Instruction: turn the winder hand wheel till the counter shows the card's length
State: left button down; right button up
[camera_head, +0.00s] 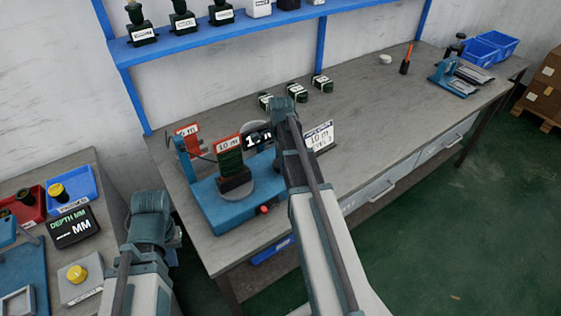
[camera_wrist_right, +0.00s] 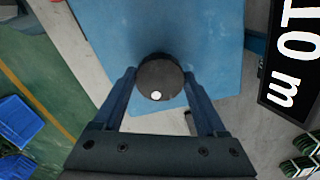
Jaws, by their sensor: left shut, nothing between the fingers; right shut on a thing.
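The winder (camera_head: 222,208) is a blue base with a dark green coil (camera_head: 231,165) on it. My right gripper (camera_head: 286,106) reaches over the winder's right side and hides part of it in the head view. In the right wrist view its fingers (camera_wrist_right: 158,85) are shut on the dark round hand wheel (camera_wrist_right: 160,80), which has a white dot. The black counter (camera_head: 257,136) is partly covered in the head view; in the right wrist view (camera_wrist_right: 293,60) its white characters look like "10 m", cut by the edge. The white card (camera_head: 320,138) reads 10 m. My left gripper (camera_head: 152,203) is shut and empty, left of the winder.
Several dark coils (camera_head: 297,92) lie on the grey bench. A blue shelf (camera_head: 215,30) runs above. A side table (camera_head: 95,170) with bins and a depth display (camera_head: 73,230) is at left. The bench's right middle is clear.

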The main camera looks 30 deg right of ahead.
jog(key=o, duration=1.3)
jog(key=shift+r, duration=0.15)
notch_tip(320, 180, up, 14)
jog(key=p, duration=1.3)
jog(key=shift+f+p, duration=0.25)
jog(key=shift+p, duration=0.15)
jog(key=shift+s, duration=0.1)
